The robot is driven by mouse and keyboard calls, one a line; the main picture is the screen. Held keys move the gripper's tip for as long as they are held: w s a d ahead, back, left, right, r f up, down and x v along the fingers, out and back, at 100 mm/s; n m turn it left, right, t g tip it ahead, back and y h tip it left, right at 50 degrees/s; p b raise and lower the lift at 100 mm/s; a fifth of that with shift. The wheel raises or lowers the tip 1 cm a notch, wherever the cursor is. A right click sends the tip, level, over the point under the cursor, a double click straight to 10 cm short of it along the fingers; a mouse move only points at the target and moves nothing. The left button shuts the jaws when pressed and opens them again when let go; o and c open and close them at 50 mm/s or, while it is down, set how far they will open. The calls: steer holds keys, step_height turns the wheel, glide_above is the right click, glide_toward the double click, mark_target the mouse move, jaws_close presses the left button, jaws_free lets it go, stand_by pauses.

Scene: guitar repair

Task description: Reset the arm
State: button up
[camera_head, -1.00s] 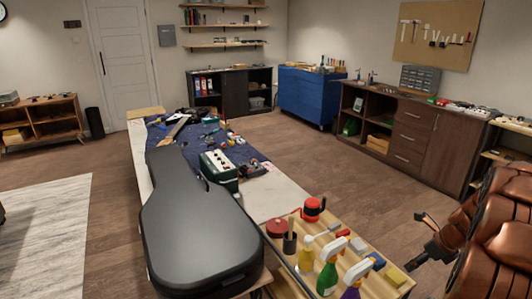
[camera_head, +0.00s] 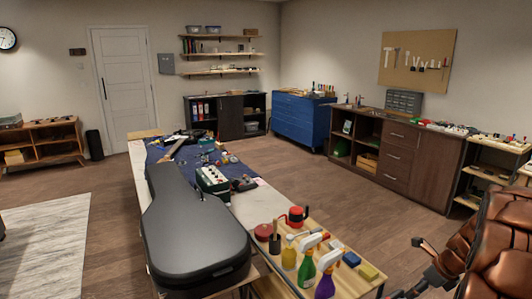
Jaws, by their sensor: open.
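The long workbench (camera_head: 262,204) runs away from me through the middle of the view. A closed black guitar case (camera_head: 196,235) lies along its near left side.
Open wooden floor (camera_head: 345,208) lies between the bench and the dark cabinets (camera_head: 432,168).

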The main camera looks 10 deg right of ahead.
steer(key=s+a+r+n+g, duration=0.1)
steer(key=a+r+n, duration=0.3)
steer(key=a, duration=0.5)
steer(key=s+a+r+n+g+y, duration=0.1)
steer(key=s+a+r+n, duration=0.1)
steer(key=a+n, duration=0.55)
steer(key=s+a+r+n+g, duration=0.1)
steer(key=a+r+n, duration=0.25)
steer(key=a, duration=0.75)
steer(key=s+a+n+g, duration=0.1)
steer(key=s+a+n, duration=0.2)
steer(key=s+n, duration=0.2)
steer(key=s+a+r+n+g+h, duration=0.1)
steer(key=s+a+n, duration=0.3)
steer(key=s+n, duration=0.2)
steer(key=s+a+n+g+h, duration=0.1)
steer(key=s+a+n, duration=0.3)
steer(key=s, duration=0.5)
steer(key=shift+s+r+n, duration=0.15)
steer(key=shift+s+n, duration=0.15)
steer(key=shift+n, duration=0.9)
